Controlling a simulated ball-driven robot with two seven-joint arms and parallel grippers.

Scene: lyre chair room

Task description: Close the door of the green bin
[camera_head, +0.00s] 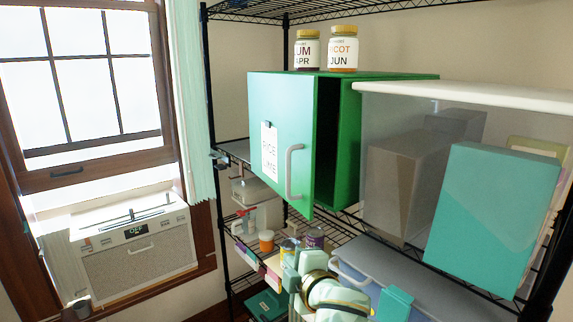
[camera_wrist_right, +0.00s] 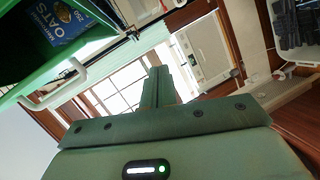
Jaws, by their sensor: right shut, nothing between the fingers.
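The green bin (camera_head: 345,150) sits on the wire shelf in the head view. Its pale front door (camera_head: 285,130) stands partly open, with a dark gap along its right edge. The door carries a white label and a grey handle (camera_head: 293,172). In the right wrist view the open bin (camera_wrist_right: 25,45) shows at upper left with a blue oats box (camera_wrist_right: 65,18) inside, and the door's handle (camera_wrist_right: 62,88) shows below it. My right gripper (camera_head: 298,262) is below the door, apart from the handle. Its fingers (camera_wrist_right: 158,75) are shut and empty. My left gripper is not in view.
Two jars (camera_head: 307,50) stand on top of the bin. A clear container with a white lid (camera_head: 470,96) and a teal box (camera_head: 488,215) are at the right. Cans (camera_head: 314,238) sit on the lower shelf. A window air conditioner (camera_head: 138,250) is at the left; space before the door is open.

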